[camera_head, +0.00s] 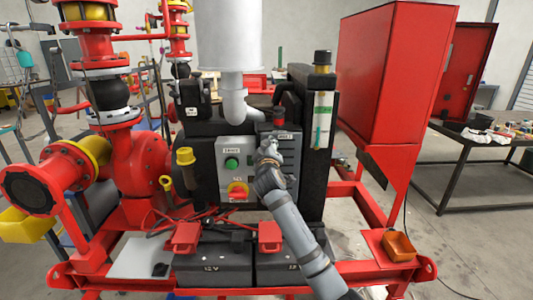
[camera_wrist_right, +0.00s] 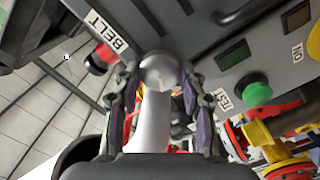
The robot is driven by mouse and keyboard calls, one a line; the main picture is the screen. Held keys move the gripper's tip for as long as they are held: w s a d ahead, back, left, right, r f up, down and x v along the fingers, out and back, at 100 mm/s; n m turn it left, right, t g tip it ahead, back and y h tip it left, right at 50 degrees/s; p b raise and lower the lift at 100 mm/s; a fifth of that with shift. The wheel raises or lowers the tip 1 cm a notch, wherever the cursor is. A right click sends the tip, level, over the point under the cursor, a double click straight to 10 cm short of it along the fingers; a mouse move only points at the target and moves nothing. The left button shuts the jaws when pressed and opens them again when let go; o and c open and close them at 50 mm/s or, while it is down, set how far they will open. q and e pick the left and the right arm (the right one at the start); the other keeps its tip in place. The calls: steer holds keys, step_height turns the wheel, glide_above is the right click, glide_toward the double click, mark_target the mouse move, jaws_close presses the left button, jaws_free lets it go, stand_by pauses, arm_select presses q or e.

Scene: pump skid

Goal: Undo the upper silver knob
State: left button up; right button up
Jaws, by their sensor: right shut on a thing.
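The silver knob (camera_wrist_right: 160,70) is a round, shiny piece on the dark panel beside the BELT label. My right gripper (camera_wrist_right: 160,84) is shut on it, with one finger on each side. In the head view my right gripper (camera_head: 268,152) is at the dark panel right of the grey control box, and its fingers and wrist hide the knob. My left gripper is not in view.
The grey control box (camera_head: 236,168) with a green button (camera_head: 232,163) and a red-yellow switch (camera_head: 238,191) is close on the left. A red knob (camera_wrist_right: 100,60) is near the fingers. Black batteries (camera_head: 213,262) sit below, and a red cabinet (camera_head: 385,75) stands at right.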

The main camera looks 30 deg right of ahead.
steer(key=shift+f+m+b, duration=0.1)
steer(key=shift+m+b, duration=2.8)
steer(key=shift+m, duration=1.6)
steer(key=o, duration=1.2)
steer(key=shift+c, duration=0.2)
steer(key=shift+s, duration=0.1)
steer(key=v, duration=1.2)
